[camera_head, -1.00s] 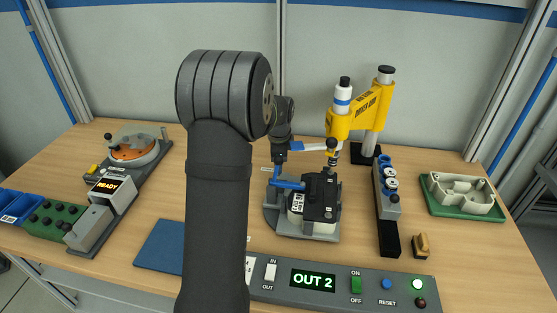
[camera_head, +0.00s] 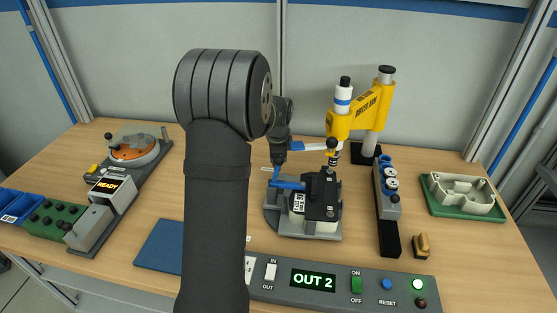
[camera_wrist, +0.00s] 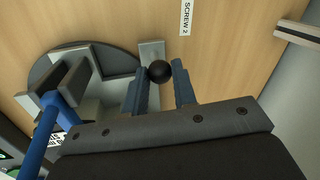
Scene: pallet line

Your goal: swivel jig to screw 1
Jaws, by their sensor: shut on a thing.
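The swivel jig (camera_head: 318,234) stands mid-bench, a grey plate over a round grey base. It carries a pale housing (camera_head: 299,222) under a black clamp (camera_head: 321,197) with a blue lever (camera_head: 287,184). My gripper (camera_head: 276,174) is at the jig's back left, partly hidden by my arm. In the wrist view, its two blue fingers (camera_wrist: 160,84) are shut on a black ball knob (camera_wrist: 160,71) at a grey tab of the jig. A "SCREW 2" label (camera_wrist: 186,18) lies on the bench beyond the knob. I see no screw 1 label.
The yellow driver arm (camera_head: 358,113) stands close behind the jig, its spindle near the clamp. A socket rail (camera_head: 389,225) is to the right, a green tray (camera_head: 463,209) farther right. The front panel (camera_head: 220,284) reads "OUT 2". A blue mat (camera_head: 160,246) lies front left.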

